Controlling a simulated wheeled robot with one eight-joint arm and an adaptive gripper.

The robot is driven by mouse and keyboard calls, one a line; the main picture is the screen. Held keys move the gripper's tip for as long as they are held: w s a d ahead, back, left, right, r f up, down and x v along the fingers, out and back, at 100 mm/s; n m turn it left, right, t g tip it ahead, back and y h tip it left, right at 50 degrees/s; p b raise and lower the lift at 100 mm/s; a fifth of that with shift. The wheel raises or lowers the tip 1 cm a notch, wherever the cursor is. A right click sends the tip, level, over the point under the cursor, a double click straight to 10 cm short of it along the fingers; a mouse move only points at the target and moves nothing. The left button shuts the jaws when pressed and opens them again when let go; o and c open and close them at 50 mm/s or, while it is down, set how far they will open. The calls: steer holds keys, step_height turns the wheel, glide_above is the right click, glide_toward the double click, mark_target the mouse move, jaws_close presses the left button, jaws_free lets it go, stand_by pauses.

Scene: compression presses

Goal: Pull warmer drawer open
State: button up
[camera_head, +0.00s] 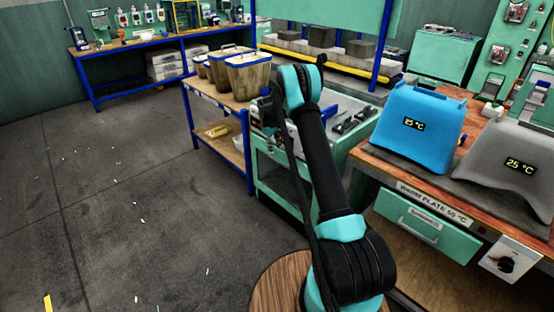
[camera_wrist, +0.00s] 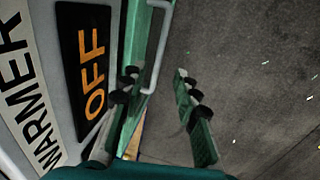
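In the wrist view, a pale bar handle (camera_wrist: 161,48) stands out from a green front (camera_wrist: 139,40) at the top. I take this for the warmer drawer, beside a panel (camera_wrist: 92,70) lettered WARMER and OFF. My gripper (camera_wrist: 165,82) is open, with floor showing between its fingers. The handle is beyond the fingertips, roughly in line with the gap; I see no contact. In the head view my gripper (camera_head: 268,118) is at the left front of the green cabinet (camera_head: 278,178), partly hidden by my arm. The drawer's handle cannot be made out there.
Below is another green drawer (camera_head: 410,218) under a PLATE 55 °C label. A shelf cart (camera_head: 222,105) with wooden buckets stands left of the cabinet.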

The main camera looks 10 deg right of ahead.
mark_target(277, 161)
steer(key=f, duration=0.2)
steer(key=d+f, duration=0.1)
steer(key=f, duration=0.2)
steer(key=w+f, duration=0.1)
steer(key=f, duration=0.2)
steer(key=shift+d+f, duration=0.1)
steer(key=shift+d, duration=0.05)
steer(key=shift+c, duration=0.6)
jaws_close()
